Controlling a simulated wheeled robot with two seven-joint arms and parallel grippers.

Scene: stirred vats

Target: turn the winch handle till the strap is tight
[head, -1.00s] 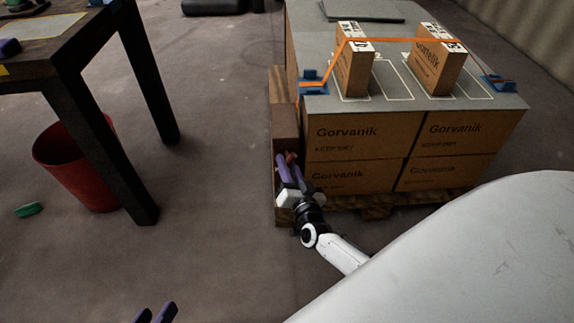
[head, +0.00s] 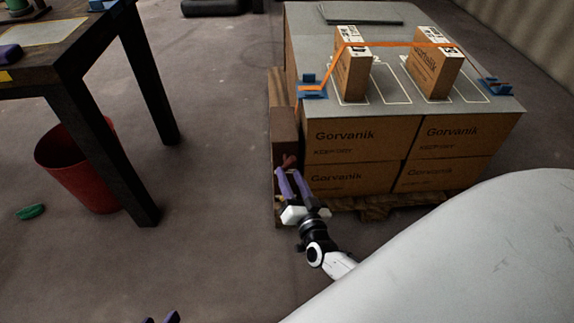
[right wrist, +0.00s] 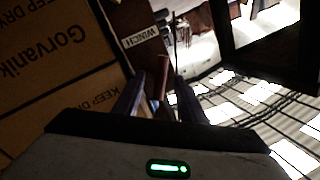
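The orange strap (head: 400,44) runs from a blue bracket (head: 312,86) over two small cartons to a blue bracket at the right (head: 494,87); its tightness is hard to judge. The winch sits on a brown post (head: 285,130) beside the load; its label (right wrist: 145,37) reads WINCH in the right wrist view. The reddish winch handle (head: 289,161) also shows in the right wrist view (right wrist: 161,78). My right gripper (head: 286,171) is open at the handle, its purple fingers apart on either side; contact is unclear. My left gripper (head: 162,318) shows only its separated fingertips at the bottom edge.
Large Gorvanik cartons (head: 350,146) stand stacked on a wooden pallet (head: 380,206) under a grey top sheet. A dark table (head: 75,75) stands left, with a red bin (head: 75,170) beneath. Bare floor lies between table and pallet.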

